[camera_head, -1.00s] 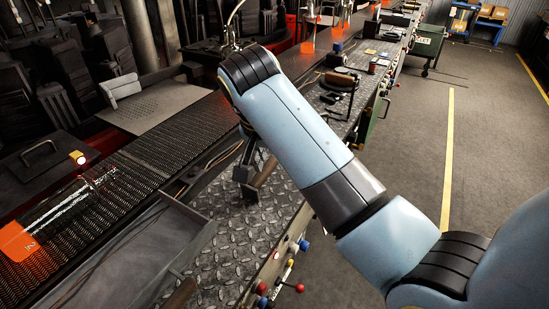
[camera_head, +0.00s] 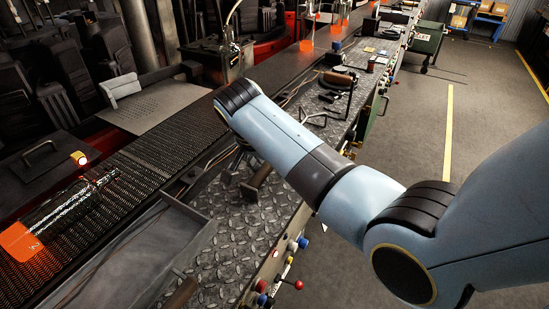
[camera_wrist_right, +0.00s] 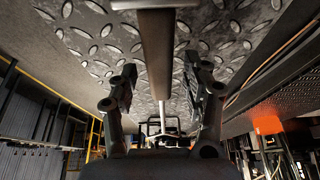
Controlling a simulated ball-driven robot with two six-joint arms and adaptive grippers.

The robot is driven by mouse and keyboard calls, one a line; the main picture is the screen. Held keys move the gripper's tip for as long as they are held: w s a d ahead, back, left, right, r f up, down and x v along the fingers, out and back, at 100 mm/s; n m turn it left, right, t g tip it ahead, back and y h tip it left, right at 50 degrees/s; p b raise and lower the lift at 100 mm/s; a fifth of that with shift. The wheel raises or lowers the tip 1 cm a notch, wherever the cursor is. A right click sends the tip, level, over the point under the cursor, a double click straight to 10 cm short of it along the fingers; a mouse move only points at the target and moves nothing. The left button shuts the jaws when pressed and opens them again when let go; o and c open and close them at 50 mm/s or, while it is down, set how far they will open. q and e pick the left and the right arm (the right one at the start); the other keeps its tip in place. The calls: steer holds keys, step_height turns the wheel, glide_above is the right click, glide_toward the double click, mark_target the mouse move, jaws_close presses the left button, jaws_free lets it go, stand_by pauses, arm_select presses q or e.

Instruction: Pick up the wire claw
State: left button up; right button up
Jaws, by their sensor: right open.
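The wire claw has a brown bar-like handle (camera_head: 258,176) lying on the diamond-plate bench, beside my right gripper (camera_head: 238,166). Thin bent wire (camera_head: 314,118), which looks like its far end, shows beyond my right forearm; the arm hides the middle. In the right wrist view, the handle (camera_wrist_right: 157,48) runs between the two open fingers of my right gripper (camera_wrist_right: 158,84), with a gap on each side. A thin pale rod continues from it. The gripper holds nothing. My left gripper is not in view.
A dark conveyor (camera_head: 135,185) runs along the left of the bench, with a clear glass bottle (camera_head: 65,212) with a glowing orange end on it. A grey metal tray (camera_head: 150,250) stands near. Coloured knobs (camera_head: 290,262) line the bench's front edge. A dark curved tool (camera_head: 338,80) lies farther back.

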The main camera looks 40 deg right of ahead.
steer(key=shift+d+f, duration=0.1)
steer(key=shift+f, duration=0.25)
steer(key=shift+r, duration=0.1)
jaws_close()
